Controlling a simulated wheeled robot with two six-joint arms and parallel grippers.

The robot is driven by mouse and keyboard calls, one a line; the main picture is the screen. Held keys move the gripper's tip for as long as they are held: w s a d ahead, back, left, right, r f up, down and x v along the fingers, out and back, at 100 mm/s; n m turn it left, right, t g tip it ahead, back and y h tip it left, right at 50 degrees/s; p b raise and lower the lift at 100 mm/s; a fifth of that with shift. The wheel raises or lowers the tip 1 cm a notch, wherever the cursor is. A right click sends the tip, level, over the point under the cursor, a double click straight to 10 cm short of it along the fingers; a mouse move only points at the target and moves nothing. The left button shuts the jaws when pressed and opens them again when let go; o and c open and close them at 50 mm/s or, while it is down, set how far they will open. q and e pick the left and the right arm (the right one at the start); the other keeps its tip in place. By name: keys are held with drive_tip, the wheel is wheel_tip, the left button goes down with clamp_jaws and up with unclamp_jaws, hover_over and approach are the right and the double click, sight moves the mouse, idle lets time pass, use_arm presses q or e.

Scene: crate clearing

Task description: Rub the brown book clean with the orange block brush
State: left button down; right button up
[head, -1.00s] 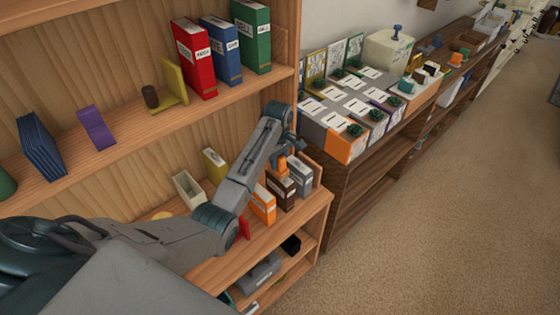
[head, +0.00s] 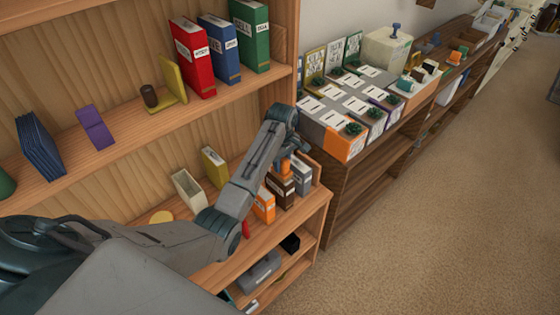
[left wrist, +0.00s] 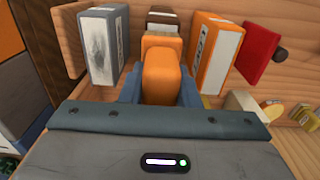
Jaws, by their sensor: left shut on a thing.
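My left gripper (head: 288,151) is shut on the orange block brush (head: 284,164), over the lower shelf of the wooden bookcase. In the left wrist view the brush (left wrist: 161,76) sits between the two fingers. The brown book (head: 280,187) stands upright on that shelf, just below the brush, between an orange and a grey book. In the left wrist view the brown book (left wrist: 162,18) shows beyond the brush, which hides part of it. I cannot tell whether the brush touches it. My right gripper is not in view.
The orange book (head: 264,205) and the grey book (head: 301,176) stand close on either side. The grey book's face (left wrist: 101,52) has a dark smudge. A cream open box (head: 188,190) and a yellow book (head: 214,167) stand farther left. The upper shelf (head: 130,135) is above.

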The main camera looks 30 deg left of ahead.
use_arm(q)
drive_tip(key=shift+a, duration=0.15)
drive_tip(key=shift+w+a+f, duration=0.1)
drive_tip(key=shift+w+a, duration=0.15)
drive_tip(key=shift+a, duration=0.3)
drive_tip(key=shift+w+a, duration=0.2)
drive_tip(key=shift+a, duration=0.35)
drive_tip(key=shift+s+d, duration=0.1)
drive_tip(key=shift+d, duration=0.05)
drive_tip(key=shift+s+d+f, duration=0.1)
drive_tip(key=shift+s+d, duration=0.15)
drive_tip(key=shift+d, duration=0.3)
drive_tip(key=shift+s+d, duration=0.2)
drive_tip(key=shift+d, duration=0.35)
drive_tip(key=shift+a, duration=0.2)
drive_tip(key=shift+w+a, duration=0.3)
drive_tip(key=shift+a, duration=0.25)
drive_tip(key=shift+w+a, duration=0.25)
drive_tip(key=shift+a, duration=0.3)
